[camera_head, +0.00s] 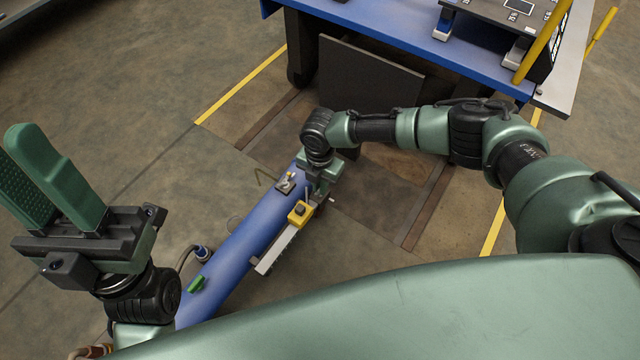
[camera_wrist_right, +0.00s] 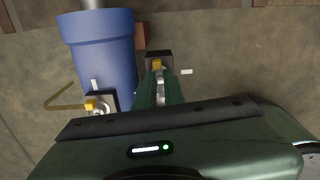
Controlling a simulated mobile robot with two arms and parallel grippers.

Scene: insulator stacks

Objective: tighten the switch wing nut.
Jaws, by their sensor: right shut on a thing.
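A dark block with a yellow piece (camera_wrist_right: 157,64) is just beyond the fingertips. In the head view the right gripper (camera_head: 322,178) is partly hidden by its own wrist. My left gripper (camera_head: 35,155) is raised at the left, empty, with its ribbed pad visible.
A second small block with a yellow part (camera_head: 287,182) sits on the cylinder. A yellow box (camera_head: 300,213) and a pale rail (camera_head: 278,248) run along its right side. A green handle (camera_head: 196,284) is nearer. A blue table (camera_head: 400,40) stands behind.

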